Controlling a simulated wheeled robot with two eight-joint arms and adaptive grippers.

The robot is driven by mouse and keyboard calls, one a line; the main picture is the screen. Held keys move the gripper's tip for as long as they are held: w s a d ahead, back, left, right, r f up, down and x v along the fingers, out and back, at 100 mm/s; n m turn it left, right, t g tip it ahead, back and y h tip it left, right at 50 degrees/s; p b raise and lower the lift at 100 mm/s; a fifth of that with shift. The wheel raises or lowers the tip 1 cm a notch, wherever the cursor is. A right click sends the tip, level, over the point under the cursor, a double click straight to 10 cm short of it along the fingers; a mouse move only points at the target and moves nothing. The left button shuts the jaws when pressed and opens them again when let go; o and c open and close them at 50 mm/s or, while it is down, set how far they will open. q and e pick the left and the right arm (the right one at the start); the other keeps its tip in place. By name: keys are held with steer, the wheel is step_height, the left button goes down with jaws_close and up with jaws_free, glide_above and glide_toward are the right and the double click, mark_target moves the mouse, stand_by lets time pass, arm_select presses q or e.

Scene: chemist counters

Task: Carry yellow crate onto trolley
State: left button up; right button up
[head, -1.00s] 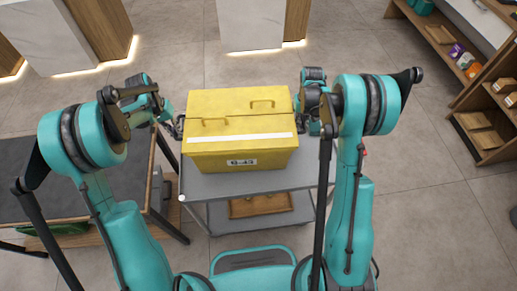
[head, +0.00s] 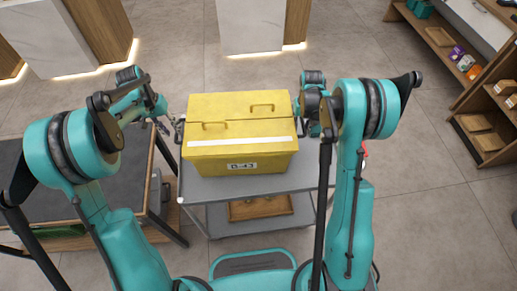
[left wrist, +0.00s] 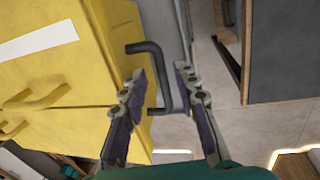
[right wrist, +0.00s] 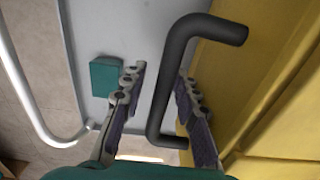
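The yellow crate (head: 238,160), with a white stripe and a label on its front, sits upright on the top shelf of the grey trolley (head: 230,187). My left gripper (head: 172,128) is just left of the crate. In the left wrist view its fingers (left wrist: 160,78) are spread, with the dark side handle (left wrist: 160,70) between them. My right gripper is at the crate's right side, largely hidden by my arm in the head view. In the right wrist view its fingers (right wrist: 160,78) are spread on either side of the other dark handle (right wrist: 172,75), without visible contact.
A dark-topped counter (head: 50,185) stands close on the left. A brown tray (head: 258,207) lies on the trolley's lower shelf. Shelves with small goods (head: 460,60) stand at the right. White-and-wood counters (head: 250,25) are behind. The floor right of the trolley is clear.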

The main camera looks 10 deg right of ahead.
step_height(320, 180, up, 12)
steer(key=shift+r, duration=0.1)
arm_select(q)
step_height(320, 180, up, 8)
steer(key=a, duration=0.1)
steer(key=shift+a+f, duration=0.2)
steer(key=shift+f, duration=0.05)
